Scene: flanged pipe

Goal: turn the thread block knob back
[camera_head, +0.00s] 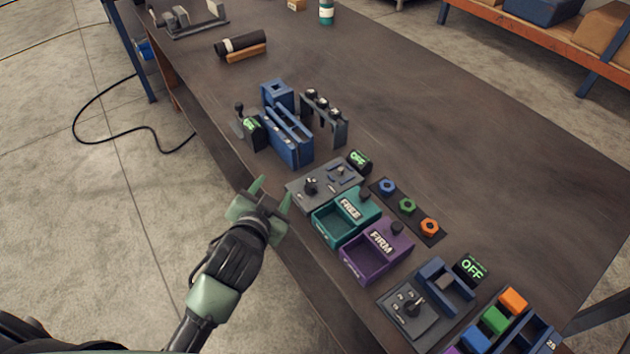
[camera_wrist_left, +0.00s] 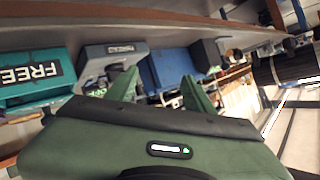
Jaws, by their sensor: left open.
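A grey block (camera_head: 322,186) with a dark knob (camera_head: 311,186) and small fittings on top lies on the bench, beside a small display (camera_head: 359,160) that reads OFF. I take it for the thread block. In the left wrist view a grey block (camera_wrist_left: 112,52) with a small, unreadable label stands beyond my fingers. My left gripper (camera_head: 272,193) is open and empty at the bench's near edge, left of the grey block and apart from the knob. Its two green fingers also show in the left wrist view (camera_wrist_left: 161,88). My right gripper is not in view.
A teal FREE bin (camera_head: 330,232) and a purple FIRM bin (camera_head: 362,266) stand right beside the block. Blue slotted holders (camera_head: 288,140) stand behind it. Coloured nuts (camera_head: 407,205) lie on a dark strip. Another grey panel (camera_head: 400,318) has a second OFF display (camera_head: 471,268). The bench's far middle is clear.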

